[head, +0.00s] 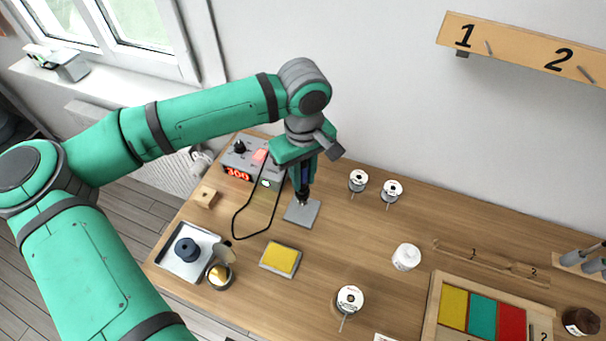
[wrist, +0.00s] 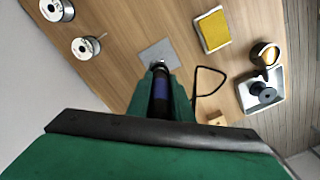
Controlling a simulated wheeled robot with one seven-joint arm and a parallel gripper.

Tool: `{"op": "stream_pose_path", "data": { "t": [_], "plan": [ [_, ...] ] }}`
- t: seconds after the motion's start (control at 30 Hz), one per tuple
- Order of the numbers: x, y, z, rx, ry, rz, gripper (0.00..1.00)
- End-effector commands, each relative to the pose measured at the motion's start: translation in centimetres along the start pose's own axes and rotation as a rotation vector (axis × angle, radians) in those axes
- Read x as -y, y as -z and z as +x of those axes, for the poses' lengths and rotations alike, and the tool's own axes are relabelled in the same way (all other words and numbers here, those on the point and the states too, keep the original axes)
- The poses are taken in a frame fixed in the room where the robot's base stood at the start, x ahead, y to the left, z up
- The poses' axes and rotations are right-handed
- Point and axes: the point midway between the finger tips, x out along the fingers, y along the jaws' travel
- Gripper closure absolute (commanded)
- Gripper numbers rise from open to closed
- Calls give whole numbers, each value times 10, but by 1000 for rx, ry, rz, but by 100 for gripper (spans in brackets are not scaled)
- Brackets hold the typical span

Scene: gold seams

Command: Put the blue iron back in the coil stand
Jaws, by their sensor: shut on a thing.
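My gripper (head: 303,163) is shut on the blue iron (head: 306,175) and holds it upright, tip down. The iron also shows between the green fingers in the wrist view (wrist: 161,98). The coil stand's square grey base (head: 302,213) lies on the bench directly below; it also shows beyond the fingers in the wrist view (wrist: 157,52). The dark lower end of the iron overlaps the stand in both views. The coil is mostly hidden, so I cannot tell whether the tip is inside it.
The grey station (head: 240,160) with a red 300 display stands left; a black cord (head: 236,222) loops near it. A yellow sponge (head: 282,258) lies in front, with a brass-coloured cup (head: 219,275) further left. Solder spools (head: 357,180) stand right.

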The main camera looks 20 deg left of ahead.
Motion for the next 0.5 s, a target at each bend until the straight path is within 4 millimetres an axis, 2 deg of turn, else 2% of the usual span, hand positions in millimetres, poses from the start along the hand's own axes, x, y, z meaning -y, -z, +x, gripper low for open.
{"op": "stream_pose_path", "data": {
  "t": [0.5],
  "plan": [
    [0, 0, 11, 1, -1, 0, 100]
  ]
}}
